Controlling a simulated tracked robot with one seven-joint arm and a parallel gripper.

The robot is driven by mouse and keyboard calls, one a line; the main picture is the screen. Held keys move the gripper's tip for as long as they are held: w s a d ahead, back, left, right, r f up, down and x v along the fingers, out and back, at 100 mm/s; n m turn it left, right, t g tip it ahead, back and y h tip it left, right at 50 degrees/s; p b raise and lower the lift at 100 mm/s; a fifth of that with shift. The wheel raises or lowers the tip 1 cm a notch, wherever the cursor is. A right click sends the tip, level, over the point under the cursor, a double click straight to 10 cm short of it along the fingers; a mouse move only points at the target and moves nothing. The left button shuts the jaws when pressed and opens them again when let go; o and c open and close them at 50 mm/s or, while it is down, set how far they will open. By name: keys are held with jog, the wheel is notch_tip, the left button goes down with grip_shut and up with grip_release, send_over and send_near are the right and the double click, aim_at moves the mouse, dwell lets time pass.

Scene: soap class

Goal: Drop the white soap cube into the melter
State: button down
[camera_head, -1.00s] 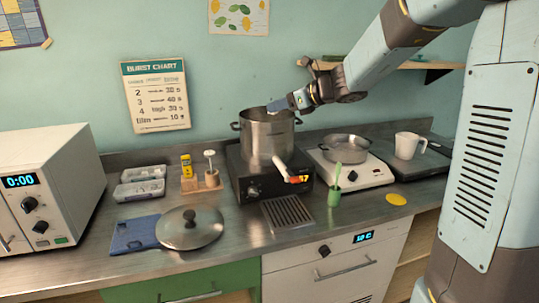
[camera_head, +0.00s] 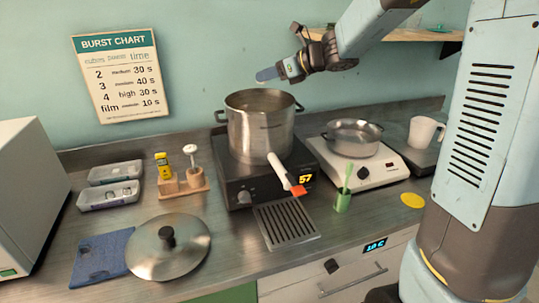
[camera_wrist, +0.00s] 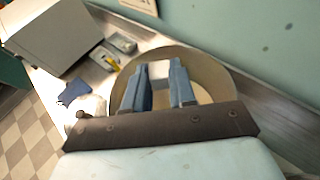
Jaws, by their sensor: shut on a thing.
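The white soap cube (camera_wrist: 159,70) shows in the wrist view between the two blue fingers of my gripper (camera_wrist: 157,82). My gripper is shut on it. The melter looks to be the tall steel pot (camera_head: 262,135) with two side handles, standing on a black heater (camera_head: 243,187) that reads 57. In the head view my gripper (camera_head: 268,75) hangs above the pot's rim, and the cube cannot be made out there. In the wrist view the round pot opening (camera_wrist: 212,88) lies beneath the fingers and the cube.
A steel pan (camera_head: 354,140) sits on a white hotplate to the right, with a white mug (camera_head: 424,132) beyond. A lid (camera_head: 168,255), blue cloth (camera_head: 100,258) and grey moulds (camera_head: 108,195) lie to the left.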

jog(key=shift+d+f, duration=0.2)
jog(key=shift+f, duration=1.15)
jog(key=shift+d+f, duration=0.15)
jog(key=shift+f, duration=1.2)
jog(key=c, duration=0.8)
grip_release()
jog(key=shift+c, duration=0.2)
jog(key=v, duration=1.3)
jog(key=shift+s+d, duration=0.25)
jog(key=shift+d, duration=0.05)
